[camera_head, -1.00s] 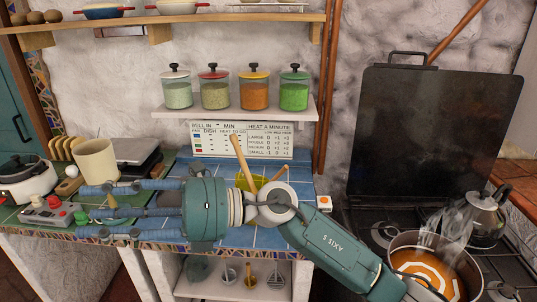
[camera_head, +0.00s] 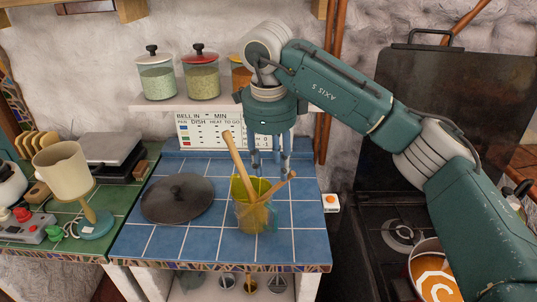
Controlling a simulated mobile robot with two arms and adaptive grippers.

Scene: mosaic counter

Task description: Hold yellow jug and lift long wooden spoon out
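The yellow jug (camera_head: 246,216) stands upright on the blue tiled counter, see-through and holding utensils. The long wooden spoon (camera_head: 234,158) leans in it, its handle rising up and to the left above the rim. A shorter wooden utensil (camera_head: 277,187) leans out to the right. My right gripper (camera_head: 270,171) points straight down just above and seemingly behind the jug. Its blue fingers are spread, with nothing visible between them. The lower fingertips are partly hidden by the jug and the short utensil. My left gripper is not in view.
A dark round lid (camera_head: 178,198) lies left of the jug. A shelf (camera_head: 190,101) with glass jars is close behind my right arm. The stove with a pot (camera_head: 432,250) is at the right. Bare blue tiles (camera_head: 308,225) lie right of the jug.

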